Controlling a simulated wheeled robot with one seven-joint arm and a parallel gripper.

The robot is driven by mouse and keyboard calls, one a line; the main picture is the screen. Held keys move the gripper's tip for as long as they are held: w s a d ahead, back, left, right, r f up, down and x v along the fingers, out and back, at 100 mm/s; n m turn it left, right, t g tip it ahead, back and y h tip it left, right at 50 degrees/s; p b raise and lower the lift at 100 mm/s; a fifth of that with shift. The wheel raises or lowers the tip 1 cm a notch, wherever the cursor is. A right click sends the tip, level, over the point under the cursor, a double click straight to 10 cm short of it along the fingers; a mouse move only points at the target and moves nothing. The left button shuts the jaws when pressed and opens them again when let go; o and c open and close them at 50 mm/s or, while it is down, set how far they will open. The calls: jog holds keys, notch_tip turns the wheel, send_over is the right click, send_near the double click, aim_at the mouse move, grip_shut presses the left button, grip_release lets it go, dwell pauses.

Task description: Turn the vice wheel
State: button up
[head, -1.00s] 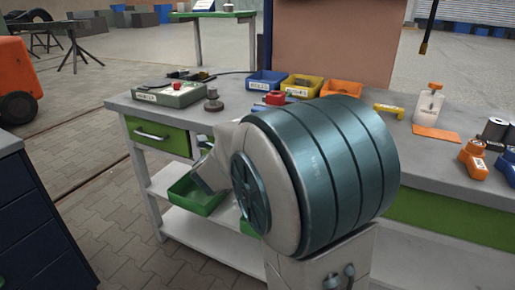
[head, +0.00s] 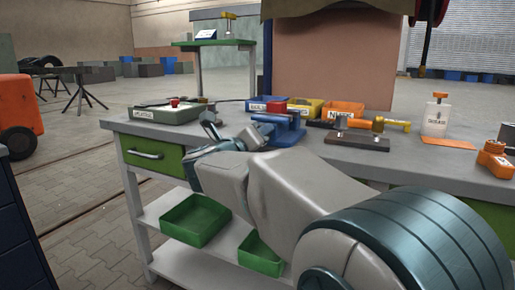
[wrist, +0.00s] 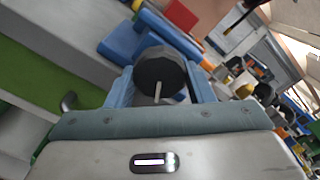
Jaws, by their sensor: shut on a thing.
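The vice (head: 284,130) is blue and stands on the grey workbench in the head view, with a red block behind it. Its blue body (wrist: 121,42) also shows in the wrist view. The vice wheel (wrist: 160,68) is dark and round, with a pale pin or handle sticking out toward the wrist camera. My gripper (wrist: 160,84) has a blue finger on each side of the wheel and is shut on it. In the head view my arm reaches across the bench's front edge to the vice, and the wheel is hard to make out there.
A labelled grey-green case (head: 168,112) lies left of the vice. Yellow (head: 305,107) and orange (head: 344,109) bins stand behind it. A dark block with a yellow-handled tool (head: 357,140) and a white bottle (head: 437,119) are to the right. Green trays (head: 196,220) sit below.

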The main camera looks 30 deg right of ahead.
jog(key=shift+m, duration=0.3)
jog(key=o, duration=1)
jog(key=p+v, duration=0.2)
jog(key=v, duration=1.1)
jog(key=shift+s+a, duration=0.25)
jog(key=shift+a, duration=0.05)
